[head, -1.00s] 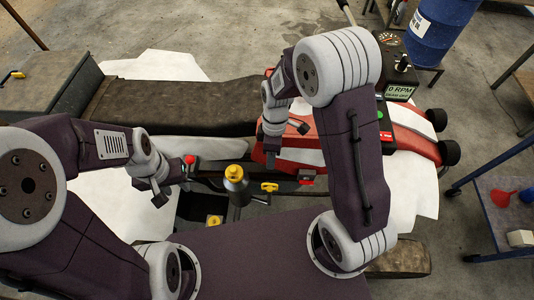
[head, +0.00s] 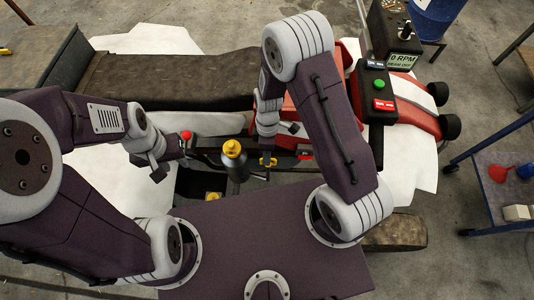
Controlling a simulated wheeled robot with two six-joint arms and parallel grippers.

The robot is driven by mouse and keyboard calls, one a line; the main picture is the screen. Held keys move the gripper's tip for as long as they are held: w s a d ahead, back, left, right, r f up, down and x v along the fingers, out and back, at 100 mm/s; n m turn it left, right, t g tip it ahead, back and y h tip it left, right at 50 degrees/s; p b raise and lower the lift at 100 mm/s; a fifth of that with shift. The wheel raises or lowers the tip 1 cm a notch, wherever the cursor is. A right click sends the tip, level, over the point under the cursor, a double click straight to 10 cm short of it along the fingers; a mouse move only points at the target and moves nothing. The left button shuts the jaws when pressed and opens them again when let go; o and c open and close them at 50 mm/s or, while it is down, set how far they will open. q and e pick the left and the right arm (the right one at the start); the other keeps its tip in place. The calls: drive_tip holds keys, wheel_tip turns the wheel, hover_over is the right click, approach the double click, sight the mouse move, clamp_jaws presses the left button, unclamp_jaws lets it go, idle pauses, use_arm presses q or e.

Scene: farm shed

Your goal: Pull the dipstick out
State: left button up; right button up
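The yellow dipstick handle (head: 265,162) shows in the head view, in the engine bay just right of the yellow-capped filler (head: 233,150). My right gripper (head: 274,150) is over the handle, and one dark finger crosses in front of it. The dipstick below the handle is hidden or too dark to make out. Whether the fingers are closed on the handle cannot be told. My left gripper (head: 170,162) is open and empty, left of the filler and close to a red-knobbed lever (head: 186,136).
A control box (head: 380,92) with green and red buttons and an RPM display (head: 403,61) stand right of my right arm. The red tractor hood (head: 410,105) lies behind. A blue cart (head: 500,200) with a red funnel (head: 500,173) is at far right.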

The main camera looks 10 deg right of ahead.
clamp_jaws()
idle(1.4)
